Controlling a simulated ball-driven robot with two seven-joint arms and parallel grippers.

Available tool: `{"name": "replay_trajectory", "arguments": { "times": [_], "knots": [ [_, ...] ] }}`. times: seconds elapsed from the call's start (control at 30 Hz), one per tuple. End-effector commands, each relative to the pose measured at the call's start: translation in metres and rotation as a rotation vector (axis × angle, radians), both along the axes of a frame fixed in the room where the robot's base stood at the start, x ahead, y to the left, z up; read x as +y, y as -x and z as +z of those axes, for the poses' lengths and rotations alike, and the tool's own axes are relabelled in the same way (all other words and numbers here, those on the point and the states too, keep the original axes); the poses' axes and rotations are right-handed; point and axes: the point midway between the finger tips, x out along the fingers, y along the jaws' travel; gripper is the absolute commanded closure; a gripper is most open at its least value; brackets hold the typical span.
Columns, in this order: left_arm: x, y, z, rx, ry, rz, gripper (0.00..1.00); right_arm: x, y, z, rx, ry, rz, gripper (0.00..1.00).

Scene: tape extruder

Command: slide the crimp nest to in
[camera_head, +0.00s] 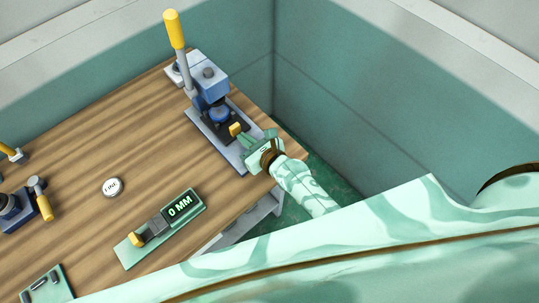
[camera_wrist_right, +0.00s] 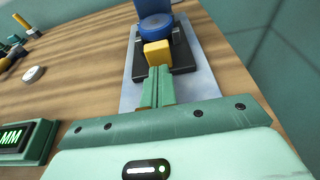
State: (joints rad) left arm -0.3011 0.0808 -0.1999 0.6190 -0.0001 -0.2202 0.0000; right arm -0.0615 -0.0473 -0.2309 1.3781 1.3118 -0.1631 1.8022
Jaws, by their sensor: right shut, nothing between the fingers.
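The crimp nest is a dark block (camera_wrist_right: 182,57) with a yellow knob (camera_wrist_right: 157,53) on its front, sitting on the grey base plate of the blue press. The knob also shows in the head view (camera_head: 235,129), below the blue round ram (camera_head: 219,114). My right gripper (camera_wrist_right: 157,75) is shut and empty, its green fingers pointing at the front of the knob. It also shows over the front of the base plate in the head view (camera_head: 248,139). I cannot tell whether the fingertips touch the knob. My left gripper is not in view.
The press's lever with yellow grip (camera_head: 173,30) stands upright at the back. A gauge reading "0 MM" (camera_head: 180,206) and a round white disc (camera_head: 112,187) lie on the wooden table, left of my right arm. Green walls stand behind and to the right.

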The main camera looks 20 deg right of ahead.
Motion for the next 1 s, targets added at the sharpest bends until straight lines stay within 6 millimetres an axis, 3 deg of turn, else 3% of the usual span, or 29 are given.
{"name": "replay_trajectory", "arguments": {
  "times": [0.3,0.5,0.7,1.0],
  "knots": [
    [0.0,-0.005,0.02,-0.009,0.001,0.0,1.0,-0.033,0.08,0.025,0.006,0.004,0.001,1.0],
    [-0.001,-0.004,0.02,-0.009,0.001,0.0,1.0,-0.048,0.116,0.035,0.006,0.004,0.001,1.0],
    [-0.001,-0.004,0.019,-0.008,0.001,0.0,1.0,-0.053,0.131,0.04,0.005,0.003,0.0,1.0],
    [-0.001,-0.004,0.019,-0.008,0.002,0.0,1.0,-0.054,0.132,0.041,0.006,0.002,0.0,1.0]
  ]
}}
